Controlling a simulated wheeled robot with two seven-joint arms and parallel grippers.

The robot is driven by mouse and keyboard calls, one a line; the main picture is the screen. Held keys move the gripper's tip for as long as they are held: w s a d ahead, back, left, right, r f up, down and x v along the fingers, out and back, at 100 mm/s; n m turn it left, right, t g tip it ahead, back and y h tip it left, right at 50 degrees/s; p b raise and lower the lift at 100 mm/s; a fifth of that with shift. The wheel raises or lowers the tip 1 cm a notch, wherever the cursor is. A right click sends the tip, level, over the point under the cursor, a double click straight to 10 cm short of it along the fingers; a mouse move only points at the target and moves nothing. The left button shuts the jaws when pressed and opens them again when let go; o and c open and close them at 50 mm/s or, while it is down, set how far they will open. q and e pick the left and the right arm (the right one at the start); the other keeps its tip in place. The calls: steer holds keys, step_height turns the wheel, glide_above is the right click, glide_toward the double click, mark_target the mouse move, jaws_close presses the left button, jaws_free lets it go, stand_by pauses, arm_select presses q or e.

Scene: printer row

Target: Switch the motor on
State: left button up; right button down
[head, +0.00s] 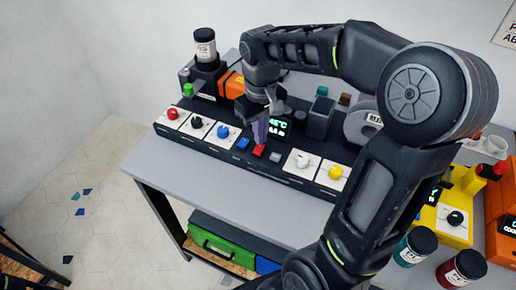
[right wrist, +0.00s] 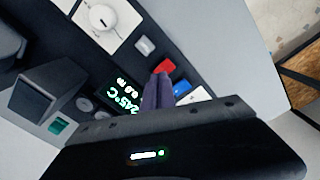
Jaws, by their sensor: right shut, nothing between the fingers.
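A dark control panel (head: 190,138) runs along the front of the grey table. Near its middle are a blue switch (head: 243,143), a red switch (head: 259,150) and a grey button (head: 275,155). Which of them belongs to the motor I cannot read. My right gripper (head: 261,134) is shut and empty, its fingertips pointing down just behind the red and blue switches. In the right wrist view the purple-grey fingertips (right wrist: 157,92) are close to the red switch (right wrist: 166,67) and the blue switch (right wrist: 181,88). Contact cannot be told. My left gripper is out of view.
Red (head: 173,114), black (head: 196,123) and blue (head: 222,132) knobs sit left of the switches; white (head: 302,161) and yellow (head: 335,172) knobs sit right. A lit display (head: 279,127) is behind the gripper. Jars (head: 415,247) and yellow and orange units stand at the right.

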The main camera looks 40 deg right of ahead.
steer(key=shift+f+b, duration=0.6)
steer(key=shift+f, duration=0.35)
steer(key=shift+s, duration=0.1)
steer(key=shift+r+p, duration=2.85)
steer(key=shift+r, duration=0.65)
